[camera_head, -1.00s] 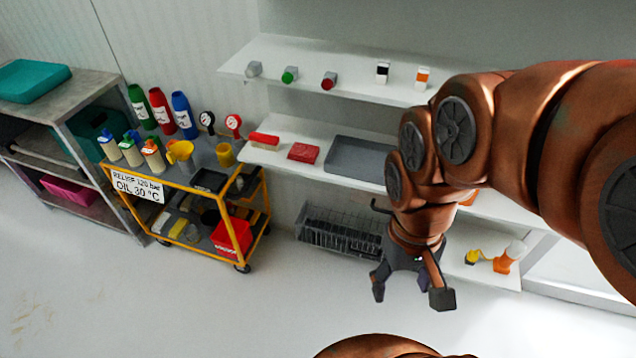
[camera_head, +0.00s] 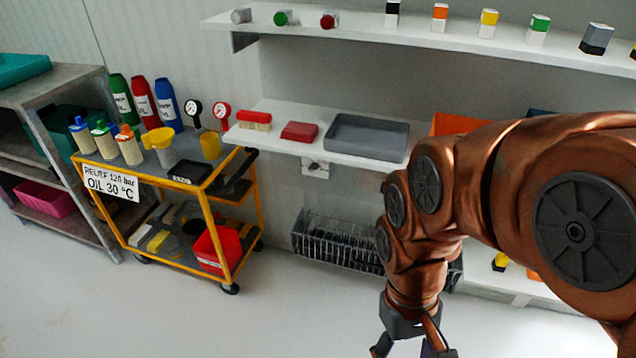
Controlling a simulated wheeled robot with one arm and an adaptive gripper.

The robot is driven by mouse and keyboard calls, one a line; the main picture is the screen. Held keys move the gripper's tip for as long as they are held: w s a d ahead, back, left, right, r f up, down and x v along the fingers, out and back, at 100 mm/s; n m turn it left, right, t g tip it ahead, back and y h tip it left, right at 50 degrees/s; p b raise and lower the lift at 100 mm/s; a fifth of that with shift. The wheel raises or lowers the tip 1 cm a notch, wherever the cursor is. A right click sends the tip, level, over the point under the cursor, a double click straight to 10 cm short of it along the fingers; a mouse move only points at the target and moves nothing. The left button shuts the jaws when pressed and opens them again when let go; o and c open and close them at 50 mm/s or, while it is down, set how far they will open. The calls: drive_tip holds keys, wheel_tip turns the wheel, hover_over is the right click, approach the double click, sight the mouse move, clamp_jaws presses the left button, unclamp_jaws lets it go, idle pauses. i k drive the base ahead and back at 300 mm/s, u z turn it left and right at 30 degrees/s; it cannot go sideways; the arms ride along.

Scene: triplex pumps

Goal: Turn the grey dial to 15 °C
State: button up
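No dial with a readable temperature scale shows. A small grey knob-like piece (camera_head: 241,15) sits at the left end of the top shelf, beside a green one (camera_head: 283,18) and a red one (camera_head: 328,20). A small white plate with a dark mark (camera_head: 315,168) is on the wall under the middle shelf; I cannot tell what it is. My gripper (camera_head: 408,347) hangs at the bottom edge of the view, fingers spread and empty, partly cut off. It is apart from the shelves and the knobs. My arm hides part of the middle shelf.
A yellow cart (camera_head: 215,185) with bottles, a funnel and a sign reading "RELIEF 120 bar, OIL 30 °C" (camera_head: 111,183) stands left. A grey tray (camera_head: 366,137) lies on the middle shelf. A wire basket (camera_head: 335,240) is below. The floor in front is clear.

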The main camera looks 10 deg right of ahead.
sight(315, 166)
drive_tip(key=u, duration=0.45)
drive_tip(key=k, duration=0.55)
drive_tip(key=u, duration=0.9)
drive_tip(key=i, duration=1.05)
drive_tip(key=z, duration=0.05)
